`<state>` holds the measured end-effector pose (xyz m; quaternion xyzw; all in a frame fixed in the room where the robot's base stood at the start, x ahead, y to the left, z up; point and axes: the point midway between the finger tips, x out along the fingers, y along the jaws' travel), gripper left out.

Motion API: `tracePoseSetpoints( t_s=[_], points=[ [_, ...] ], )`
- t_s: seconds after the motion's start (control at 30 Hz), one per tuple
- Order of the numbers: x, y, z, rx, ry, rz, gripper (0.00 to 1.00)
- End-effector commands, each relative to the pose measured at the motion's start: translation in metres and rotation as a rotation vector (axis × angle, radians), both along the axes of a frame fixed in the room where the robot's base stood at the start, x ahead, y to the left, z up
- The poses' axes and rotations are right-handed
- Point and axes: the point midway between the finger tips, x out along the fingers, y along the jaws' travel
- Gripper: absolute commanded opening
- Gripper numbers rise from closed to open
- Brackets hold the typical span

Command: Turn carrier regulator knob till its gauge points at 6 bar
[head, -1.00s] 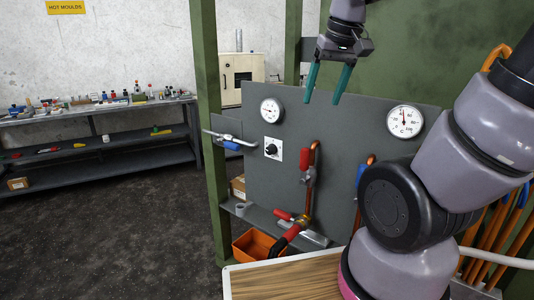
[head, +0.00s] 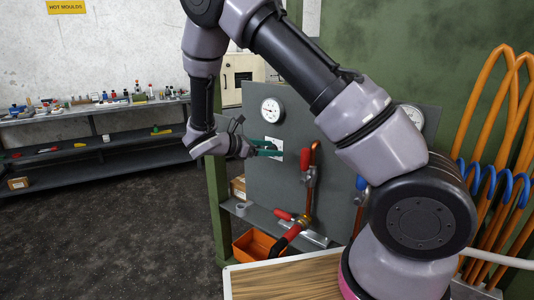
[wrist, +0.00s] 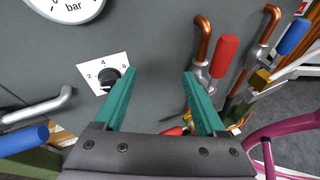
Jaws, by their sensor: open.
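The bar gauge (head: 272,110) is a white round dial on the grey panel; its needle is too small to read. In the wrist view only the lower part of the gauge (wrist: 66,8) shows, marked "bar", with no needle visible. The black regulator knob (wrist: 106,76) sits below it on a white plate (wrist: 92,69) marked 2, 4, 6. My gripper (wrist: 161,74) is open and empty, pointing at the panel. Its left finger overlaps the knob's right side in the picture; the knob is not between the fingers. In the head view my gripper (head: 268,148) hides most of the knob plate.
A copper pipe (wrist: 203,38) and a red-handled valve (wrist: 224,56) are to the right. An orange bin (head: 256,246) stands low at the panel. A second dial (head: 414,116) is partly behind my arm.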

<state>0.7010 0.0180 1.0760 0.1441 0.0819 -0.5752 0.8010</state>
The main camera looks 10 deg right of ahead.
Motion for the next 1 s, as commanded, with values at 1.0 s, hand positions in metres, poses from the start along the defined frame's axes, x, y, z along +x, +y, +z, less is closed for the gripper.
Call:
tracePoseSetpoints(
  t_s=[1.0],
  points=[
    [0.087, -0.001, -0.056, -0.401, 0.105, 0.353, 0.73]
  ],
)
